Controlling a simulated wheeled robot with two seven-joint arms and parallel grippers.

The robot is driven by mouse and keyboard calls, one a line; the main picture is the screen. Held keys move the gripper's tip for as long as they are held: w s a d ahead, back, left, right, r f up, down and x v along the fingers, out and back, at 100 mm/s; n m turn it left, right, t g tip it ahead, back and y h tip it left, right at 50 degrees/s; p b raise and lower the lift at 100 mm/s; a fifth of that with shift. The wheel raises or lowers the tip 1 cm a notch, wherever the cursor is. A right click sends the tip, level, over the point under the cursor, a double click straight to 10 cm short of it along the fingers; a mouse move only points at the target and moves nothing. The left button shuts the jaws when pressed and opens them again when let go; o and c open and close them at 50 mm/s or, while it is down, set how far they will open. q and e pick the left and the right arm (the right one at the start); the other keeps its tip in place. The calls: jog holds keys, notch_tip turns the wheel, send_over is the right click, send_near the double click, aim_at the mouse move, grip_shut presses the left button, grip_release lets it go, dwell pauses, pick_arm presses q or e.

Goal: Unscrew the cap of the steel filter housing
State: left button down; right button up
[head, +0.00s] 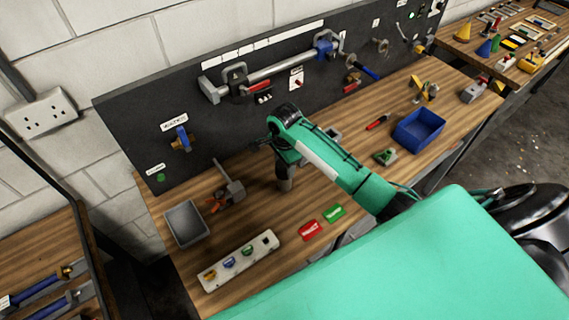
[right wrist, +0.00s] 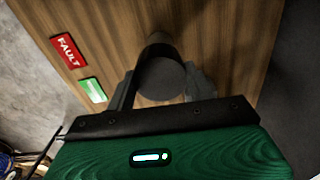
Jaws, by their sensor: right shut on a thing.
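The filter housing (head: 285,182) shows in the head view as a short grey upright cylinder on the wooden bench, below my right gripper (head: 279,155). The arm and gripper hide its upper part. In the right wrist view, the round grey end of the cap (right wrist: 161,80) faces the camera. The fingers of my right gripper (right wrist: 162,88) stand on both sides of it, shut on it. Where the cap meets the housing body cannot be made out. My left gripper is in neither view.
Red (head: 309,230) and green (head: 333,213) labels lie in front of the housing. A grey tray (head: 185,223), a white strip with coloured parts (head: 238,261) and a blue bin (head: 418,131) are around it. The dark back panel (head: 125,125) stands behind.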

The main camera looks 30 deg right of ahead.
dwell(0.3)
jog(key=n, duration=0.3)
jog(key=shift+d+n, duration=0.1)
jog(key=shift+n, duration=0.8)
jog(key=n, duration=0.3)
jog(key=shift+n, duration=0.8)
jog(key=n, duration=0.3)
jog(key=shift+r, duration=0.1)
jog(key=shift+n, duration=0.8)
